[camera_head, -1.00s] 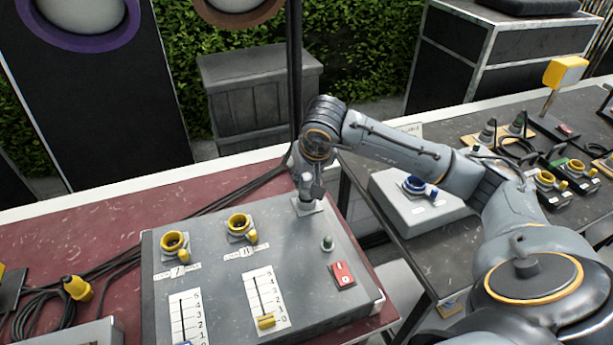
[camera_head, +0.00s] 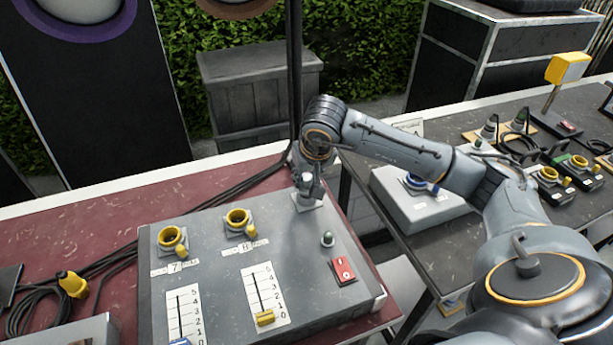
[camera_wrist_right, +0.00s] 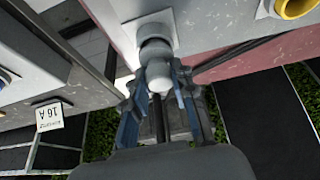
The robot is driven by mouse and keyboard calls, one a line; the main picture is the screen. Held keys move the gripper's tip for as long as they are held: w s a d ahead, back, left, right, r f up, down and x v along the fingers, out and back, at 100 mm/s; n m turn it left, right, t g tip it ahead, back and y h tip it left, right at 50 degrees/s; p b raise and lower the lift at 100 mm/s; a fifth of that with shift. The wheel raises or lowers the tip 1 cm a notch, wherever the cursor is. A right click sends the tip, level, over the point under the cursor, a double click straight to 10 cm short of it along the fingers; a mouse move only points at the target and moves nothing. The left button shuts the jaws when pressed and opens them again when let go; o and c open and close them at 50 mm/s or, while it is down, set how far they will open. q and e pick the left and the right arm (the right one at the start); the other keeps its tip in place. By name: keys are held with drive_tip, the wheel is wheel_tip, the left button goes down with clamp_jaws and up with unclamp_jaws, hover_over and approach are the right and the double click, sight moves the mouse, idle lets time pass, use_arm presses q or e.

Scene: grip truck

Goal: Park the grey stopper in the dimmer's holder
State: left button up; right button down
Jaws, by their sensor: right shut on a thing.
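The dimmer (camera_head: 302,285) is a grey box on the red table, with two yellow sockets, sliders and a red switch. A pale square holder plate (camera_head: 308,205) sits at its far right corner. It also shows in the right wrist view (camera_wrist_right: 142,32). My right gripper (camera_head: 309,186) is over this plate, pointing down. In the right wrist view its fingers (camera_wrist_right: 157,92) are shut around the pale rounded end of the grey stopper (camera_wrist_right: 158,72). The stopper lines up with the holder; how deep it sits is hidden. My left gripper is not in view.
A green indicator (camera_head: 327,239) and the red switch (camera_head: 343,270) are in front of the holder. Black cables (camera_head: 235,190) run behind the dimmer. A second grey box (camera_head: 425,205) with a blue socket stands on the dark table at right, under my arm.

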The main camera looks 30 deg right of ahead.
sight(307, 176)
drive_tip(key=shift+f+b, duration=0.3)
drive_tip(key=shift+f, duration=0.05)
drive_tip(key=c, duration=0.7)
unclamp_jaws()
drive_tip(key=shift+r, duration=0.15)
drive_tip(key=shift+r+p, duration=1.45)
drive_tip(key=shift+r, duration=0.95)
